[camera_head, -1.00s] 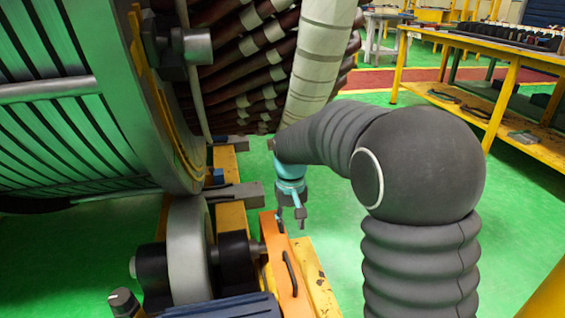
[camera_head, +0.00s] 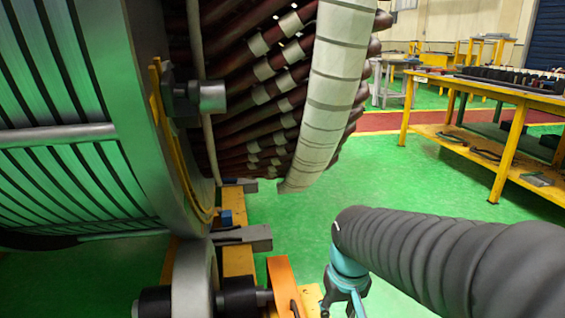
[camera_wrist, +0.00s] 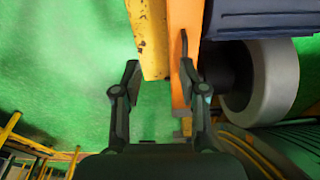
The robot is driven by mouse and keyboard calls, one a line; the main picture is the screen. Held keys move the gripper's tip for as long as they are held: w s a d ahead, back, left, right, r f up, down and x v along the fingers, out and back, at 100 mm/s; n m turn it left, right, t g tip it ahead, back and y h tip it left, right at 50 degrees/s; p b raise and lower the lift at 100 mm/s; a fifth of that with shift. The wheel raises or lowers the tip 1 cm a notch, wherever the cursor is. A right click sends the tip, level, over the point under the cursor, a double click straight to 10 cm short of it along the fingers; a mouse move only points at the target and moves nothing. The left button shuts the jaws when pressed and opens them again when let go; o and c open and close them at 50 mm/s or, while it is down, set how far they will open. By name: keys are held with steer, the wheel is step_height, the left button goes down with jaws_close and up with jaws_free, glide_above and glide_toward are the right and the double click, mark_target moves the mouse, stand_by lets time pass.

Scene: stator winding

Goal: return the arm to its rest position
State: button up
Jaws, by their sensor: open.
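My arm, in a dark ribbed sleeve, reaches in from the right of the head view. My gripper (camera_head: 343,304) is at the lower middle of that view, partly cut off by the bottom edge. In the wrist view my gripper (camera_wrist: 158,85) has its two dark fingers apart with nothing between them. Below the fingers lie the orange beam (camera_wrist: 183,50) and green floor. The gripper is beside the orange beam (camera_head: 281,281) in the head view and appears apart from it.
The large stator (camera_head: 150,120) with wrapped winding bars (camera_head: 270,80) fills the left. A grey roller (camera_head: 195,275) stands beneath it. A yellow workbench (camera_head: 500,90) with parts stands at the right. Green floor (camera_head: 390,170) is free between stator and bench.

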steer(key=s+d+r+m+t, duration=0.1)
steer(key=s+d+r+t, duration=0.2)
steer(key=s+r, duration=0.3)
steer(key=s+d, duration=0.1)
steer(key=s, duration=0.3)
steer(key=shift+s+d+r+m+t, duration=0.2)
steer(key=shift+d+m+t, duration=0.1)
steer(key=shift+d+t, duration=0.1)
